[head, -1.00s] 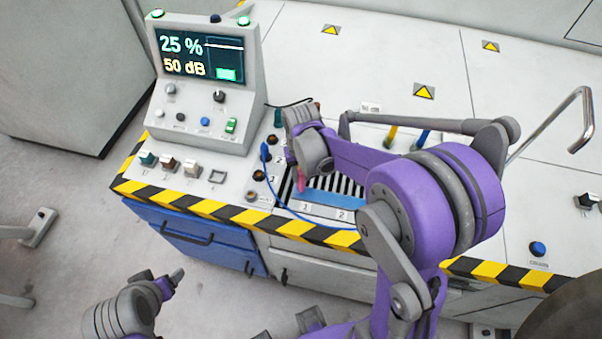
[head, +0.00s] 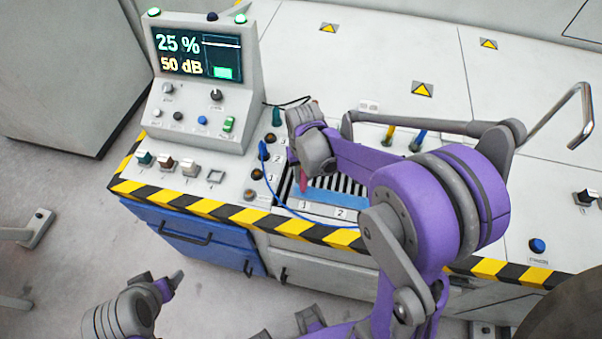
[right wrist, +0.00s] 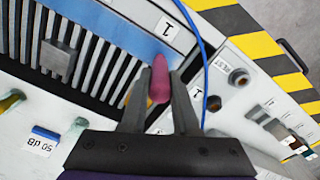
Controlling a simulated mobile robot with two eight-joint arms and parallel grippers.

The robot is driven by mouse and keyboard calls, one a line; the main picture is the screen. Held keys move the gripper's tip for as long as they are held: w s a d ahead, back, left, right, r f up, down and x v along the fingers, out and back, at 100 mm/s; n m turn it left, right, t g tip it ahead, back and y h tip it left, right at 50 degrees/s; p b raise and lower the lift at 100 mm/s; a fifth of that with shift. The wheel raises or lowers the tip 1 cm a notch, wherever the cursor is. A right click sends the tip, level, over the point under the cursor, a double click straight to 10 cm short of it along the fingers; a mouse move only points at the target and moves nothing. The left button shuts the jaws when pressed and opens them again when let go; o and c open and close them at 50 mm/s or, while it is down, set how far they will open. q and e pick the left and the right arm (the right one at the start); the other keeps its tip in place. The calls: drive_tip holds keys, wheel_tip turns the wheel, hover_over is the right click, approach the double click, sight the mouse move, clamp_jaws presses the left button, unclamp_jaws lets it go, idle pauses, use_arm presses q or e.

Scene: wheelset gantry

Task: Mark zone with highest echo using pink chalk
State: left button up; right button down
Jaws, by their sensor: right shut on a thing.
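My right gripper (right wrist: 161,76) is shut on the pink chalk (right wrist: 160,82), whose tip sticks out between its fingers. In the head view the chalk (head: 303,182) shows small under my right gripper (head: 302,172), over the left end of the slotted panel (head: 345,184). A label with 1 (right wrist: 168,29) lies near the chalk tip in the wrist view; contact cannot be told. Labels 1 (head: 303,205) and 2 (head: 340,213) line the front edge. The screen (head: 198,55) reads 25 % and 50 dB. My left gripper (head: 165,285) is low at the left, its jaws unclear.
A blue cable (head: 285,207) loops along the panel's left and front. Knobs and switches (head: 166,161) stand on the console to the left. A striped edge (head: 240,213) borders the bench. A metal handle (head: 588,112) rises at the right.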

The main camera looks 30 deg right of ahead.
drive_tip(key=shift+s+d+f, duration=0.1)
drive_tip(key=shift+s+d, duration=0.25)
drive_tip(key=shift+d, duration=0.05)
drive_tip(key=shift+s+d, duration=0.1)
drive_tip(key=shift+d, duration=0.05)
drive_tip(key=shift+s+d, duration=0.25)
drive_tip(key=shift+d, duration=0.1)
drive_tip(key=shift+s+d+b, duration=0.2)
drive_tip(key=shift+b, duration=0.15)
drive_tip(key=shift+s, duration=0.1)
drive_tip(key=shift+d, duration=0.15)
